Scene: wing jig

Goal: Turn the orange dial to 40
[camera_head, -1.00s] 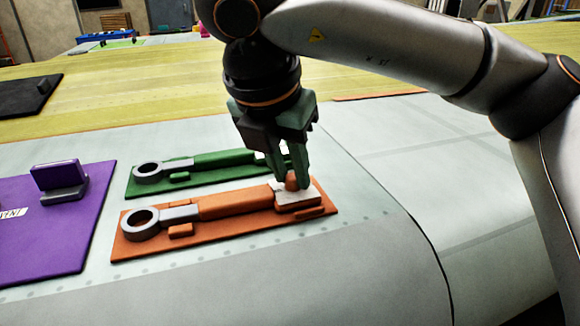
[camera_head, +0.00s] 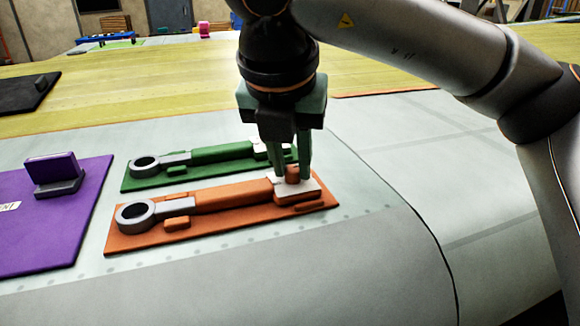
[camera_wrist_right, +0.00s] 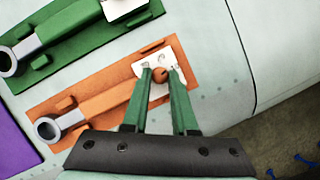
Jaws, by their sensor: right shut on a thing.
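The orange dial (camera_head: 293,173) is a small knob on a white plate (camera_head: 311,188) at the right end of an orange torque wrench (camera_head: 232,195). The wrench lies on an orange base (camera_head: 255,217). My right gripper (camera_head: 292,175) points down over it with its green fingers on either side of the dial, shut on it. In the right wrist view the dial (camera_wrist_right: 159,75) shows between the two fingertips (camera_wrist_right: 161,72). The scale's numbers cannot be read. My left gripper is out of view.
A green wrench (camera_head: 222,153) on a green base lies just behind the orange one. A purple board (camera_head: 75,220) with a purple block (camera_head: 52,172) is at the left. A black board (camera_head: 28,95) lies farther back. The pale surface right of the orange base is clear.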

